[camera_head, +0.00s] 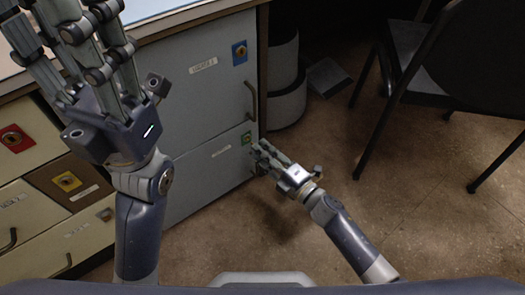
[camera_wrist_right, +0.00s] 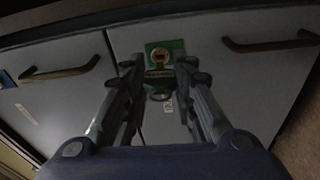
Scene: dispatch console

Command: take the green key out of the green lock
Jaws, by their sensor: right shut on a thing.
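The green lock (camera_head: 247,138) is a small green plate on the lower grey-blue drawer front, near its right edge. In the right wrist view the green lock (camera_wrist_right: 178,45) shows a brass-coloured round part in its middle. The green key (camera_wrist_right: 160,85), dark in the shade with a ring-like end, shows just below it between the fingers. My right gripper (camera_head: 258,150) is at the lock, shut on the key; whether the key's tip is still inside the lock cannot be told. My left gripper (camera_head: 75,30) is raised at the left, fingers spread, apparently empty.
A blue lock (camera_head: 239,52) and a bar handle (camera_head: 252,100) are on the upper drawer. Red (camera_head: 13,138) and yellow (camera_head: 67,181) locks are at the left. A dark chair (camera_head: 440,60) stands at the right. The floor between is clear.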

